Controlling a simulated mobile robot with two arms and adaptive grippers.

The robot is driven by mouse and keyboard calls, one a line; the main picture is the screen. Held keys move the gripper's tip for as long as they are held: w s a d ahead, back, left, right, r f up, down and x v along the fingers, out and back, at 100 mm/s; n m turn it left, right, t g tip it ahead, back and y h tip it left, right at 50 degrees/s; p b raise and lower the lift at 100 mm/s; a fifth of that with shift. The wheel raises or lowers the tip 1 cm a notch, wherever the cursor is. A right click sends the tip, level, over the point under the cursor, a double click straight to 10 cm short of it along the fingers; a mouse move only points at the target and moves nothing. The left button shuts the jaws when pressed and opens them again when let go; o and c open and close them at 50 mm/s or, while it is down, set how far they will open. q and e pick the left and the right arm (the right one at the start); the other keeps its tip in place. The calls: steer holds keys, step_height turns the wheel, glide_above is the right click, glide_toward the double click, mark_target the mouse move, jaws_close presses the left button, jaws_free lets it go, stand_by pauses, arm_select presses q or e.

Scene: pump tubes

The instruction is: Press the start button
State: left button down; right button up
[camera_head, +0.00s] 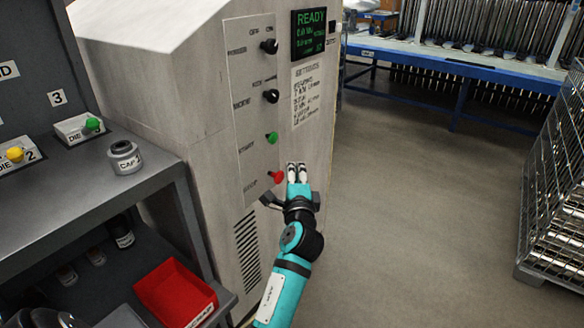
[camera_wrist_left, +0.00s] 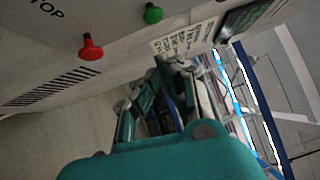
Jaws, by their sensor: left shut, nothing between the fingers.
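The green start button (camera_head: 272,137) sticks out from the control panel (camera_head: 250,100) of a grey machine, under two black knobs. The red stop button (camera_head: 277,177) is below it. The left wrist view also shows the green button (camera_wrist_left: 153,14) and the red button (camera_wrist_left: 91,47). My left gripper (camera_head: 297,171) is shut and empty, its fingertips pointing up, just right of the red button and lower than the green one in the picture. It appears apart from both buttons. My right gripper is out of view.
The machine's display (camera_head: 308,34) reads READY. A dark shelf with a cap container (camera_head: 124,157), labelled bins and a red tray (camera_head: 175,293) stands at the left. A wire cart (camera_head: 556,180) is at the right. The floor between is clear.

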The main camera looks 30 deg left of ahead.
mark_target(273, 138)
arm_select(q)
steer(key=w+a, duration=0.7)
steer(key=a, duration=0.1)
steer(key=shift+a+r+b, duration=0.15)
steer(key=shift+r+b, duration=0.25)
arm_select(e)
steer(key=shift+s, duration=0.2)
